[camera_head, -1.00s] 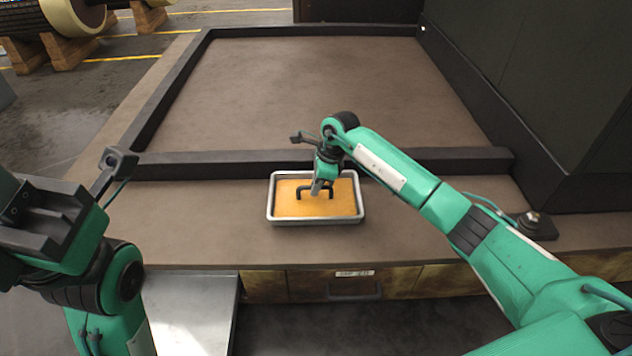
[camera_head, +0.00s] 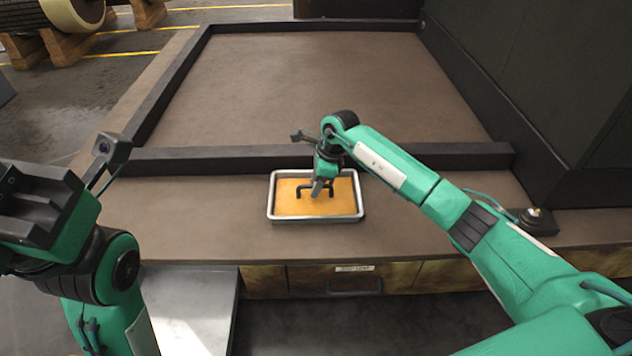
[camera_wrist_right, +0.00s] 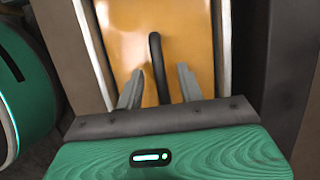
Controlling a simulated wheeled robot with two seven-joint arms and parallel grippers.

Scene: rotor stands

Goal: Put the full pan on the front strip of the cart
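The full pan (camera_head: 271,203) is a shallow grey metal tray filled with an orange, flat-topped content. It sits level on the front part of the brown worktop, just in front of a dark crossbar. A black handle (camera_head: 299,190) stands up in its middle. My right gripper (camera_head: 318,190) is down over the pan at this handle. In the right wrist view the handle (camera_wrist_right: 155,55) passes between my two grey fingers (camera_wrist_right: 160,88), with a gap on each side. My left arm is at the left edge; its fingers are not clearly visible. I cannot tell which surface is the cart.
A dark crossbar (camera_head: 230,160) divides the worktop; the railed area (camera_head: 310,90) behind it is empty. A dark tall wall (camera_head: 560,90) stands at right. A bare metal surface (camera_head: 190,305) lies low at front left. A small dark block (camera_head: 534,222) sits at right.

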